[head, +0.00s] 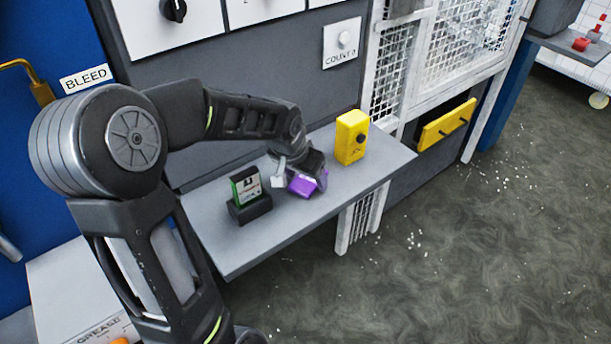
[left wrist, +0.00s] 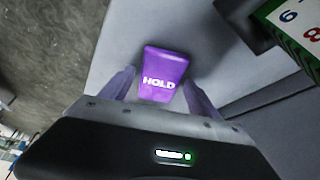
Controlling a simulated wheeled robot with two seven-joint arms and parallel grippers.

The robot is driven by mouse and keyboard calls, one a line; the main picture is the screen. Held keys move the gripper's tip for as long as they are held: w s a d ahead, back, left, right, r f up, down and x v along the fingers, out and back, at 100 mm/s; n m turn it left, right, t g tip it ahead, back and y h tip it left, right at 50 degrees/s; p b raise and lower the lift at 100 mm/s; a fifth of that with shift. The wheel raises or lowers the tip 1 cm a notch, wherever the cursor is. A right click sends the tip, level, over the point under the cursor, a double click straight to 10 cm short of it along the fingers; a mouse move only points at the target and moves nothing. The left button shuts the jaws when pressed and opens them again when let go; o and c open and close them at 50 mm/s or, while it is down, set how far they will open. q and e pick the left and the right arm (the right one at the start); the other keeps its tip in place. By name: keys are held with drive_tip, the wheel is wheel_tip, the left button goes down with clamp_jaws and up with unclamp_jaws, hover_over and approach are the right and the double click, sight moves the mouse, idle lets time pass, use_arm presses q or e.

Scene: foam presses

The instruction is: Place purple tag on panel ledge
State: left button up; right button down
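The purple tag (head: 303,186) is at the grey panel ledge (head: 275,229), near its front edge, beneath my left gripper (head: 301,180). In the left wrist view the tag (left wrist: 164,66) shows the white word HOLD and sits between the two fingertips of my left gripper (left wrist: 160,78). The fingers stand apart on either side of it, with a narrow gap visible beside its lower part. I cannot tell whether the tag's underside rests fully on the ledge. My right gripper is not in view.
A green and white block (head: 246,186) stands in a dark holder (head: 250,208) left of the tag. The ledge between is bare.

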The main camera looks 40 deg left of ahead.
use_arm(q)
drive_tip(key=shift+o, duration=0.2)
drive_tip(key=shift+r, duration=0.1)
drive_tip(key=shift+r, duration=0.15)
drive_tip(key=b+v, duration=0.1)
drive_tip(key=v, duration=1)
drive_tip(key=shift+s+r, duration=0.25)
drive_tip(key=shift+r, duration=0.1)
